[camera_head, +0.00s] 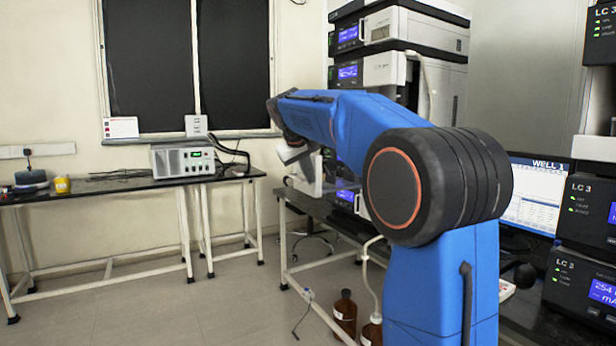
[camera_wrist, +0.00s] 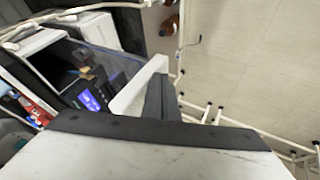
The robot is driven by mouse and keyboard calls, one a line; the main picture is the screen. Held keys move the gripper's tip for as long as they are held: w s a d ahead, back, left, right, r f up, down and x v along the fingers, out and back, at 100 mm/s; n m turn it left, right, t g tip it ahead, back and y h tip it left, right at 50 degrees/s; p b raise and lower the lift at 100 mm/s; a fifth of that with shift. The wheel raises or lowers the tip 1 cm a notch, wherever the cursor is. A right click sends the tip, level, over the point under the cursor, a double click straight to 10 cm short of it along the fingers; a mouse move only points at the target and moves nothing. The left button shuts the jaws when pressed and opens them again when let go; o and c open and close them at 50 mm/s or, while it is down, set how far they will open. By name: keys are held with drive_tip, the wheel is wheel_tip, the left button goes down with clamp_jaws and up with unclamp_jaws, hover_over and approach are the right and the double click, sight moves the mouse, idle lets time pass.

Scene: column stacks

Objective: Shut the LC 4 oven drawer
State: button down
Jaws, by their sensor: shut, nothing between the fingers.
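My gripper (camera_head: 290,154) is at the end of the blue arm, left of the middle instrument stack. In the wrist view its dark fingers (camera_wrist: 161,100) are shut with nothing between them. A pale upright panel (camera_wrist: 138,90), seemingly the drawer front, stands close beside the fingers; I cannot tell whether they touch. Behind it is a dark opening with small items (camera_wrist: 92,76) and a lit blue screen (camera_wrist: 89,100). In the head view a white part (camera_head: 309,174) sticks out left of the stack, partly hidden by my arm. No LC 4 label is readable.
The middle stack's upper modules (camera_head: 415,72) rise behind my arm. Brown bottles (camera_head: 345,312) stand on the floor below the bench. LC 3 modules (camera_head: 590,212) and a monitor (camera_head: 532,197) are at the right. The floor (camera_head: 225,305) at left is clear.

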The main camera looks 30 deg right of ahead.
drive_tip(key=shift+d, duration=0.1)
drive_tip(key=w+d, duration=0.1)
drive_tip(key=d, duration=3.2)
drive_tip(key=shift+r, duration=0.1)
drive_tip(key=s+a+r, duration=0.4)
drive_tip(key=a+r, duration=0.3)
drive_tip(key=a, duration=0.2)
drive_tip(key=shift+r, duration=0.4)
